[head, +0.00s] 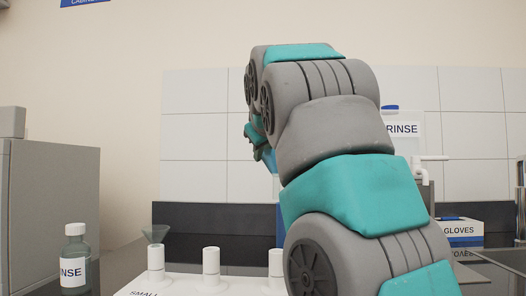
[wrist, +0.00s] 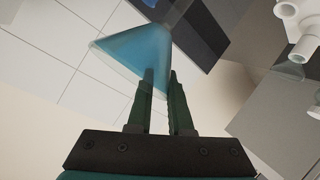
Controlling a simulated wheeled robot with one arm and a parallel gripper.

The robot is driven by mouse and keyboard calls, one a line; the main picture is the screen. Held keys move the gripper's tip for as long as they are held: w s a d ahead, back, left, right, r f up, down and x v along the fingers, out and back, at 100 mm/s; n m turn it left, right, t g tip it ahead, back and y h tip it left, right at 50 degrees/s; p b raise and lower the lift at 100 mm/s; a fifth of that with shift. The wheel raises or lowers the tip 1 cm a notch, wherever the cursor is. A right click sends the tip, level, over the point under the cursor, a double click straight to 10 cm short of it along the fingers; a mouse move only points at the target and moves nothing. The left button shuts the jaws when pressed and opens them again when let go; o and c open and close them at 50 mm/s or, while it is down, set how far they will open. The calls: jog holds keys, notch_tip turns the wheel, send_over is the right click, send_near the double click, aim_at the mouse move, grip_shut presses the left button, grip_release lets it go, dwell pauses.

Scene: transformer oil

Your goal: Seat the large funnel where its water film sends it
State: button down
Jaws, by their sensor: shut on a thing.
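My gripper (wrist: 161,73) is shut on a translucent blue funnel (wrist: 132,52), the large one, in the wrist view. The fingers hold it near its wide rim, and its narrow end points to the upper right, partly out of frame. Its blue surface looks smooth and even; I cannot tell from this whether a water film is continuous or broken. In the head view my arm hides most of the gripper and funnel; only a light blue bit of the funnel (head: 272,160) shows. A white rack (head: 190,284) labelled SMALL has upright white pegs, and a small clear funnel (head: 155,234) sits on its left peg.
A grey RINSE bottle (head: 75,262) stands at left, near a grey cabinet (head: 48,215). A clear RINSE container (head: 404,112) with a white tap and a GLOVES box (head: 462,230) stand at right, behind my arm. The rack's middle peg (head: 211,264) is bare.

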jog(key=shift+s, duration=0.15)
notch_tip(320, 180, down, 10)
jog(key=b, duration=0.9)
dwell(0.4)
jog(key=shift+p, duration=0.45)
dwell(1.6)
jog(key=shift+f+b, duration=2.1)
jog(key=shift+f, duration=0.7)
jog(key=c, duration=0.8)
grip_release()
jog(key=shift+o, duration=0.2)
jog(key=shift+s, duration=0.1)
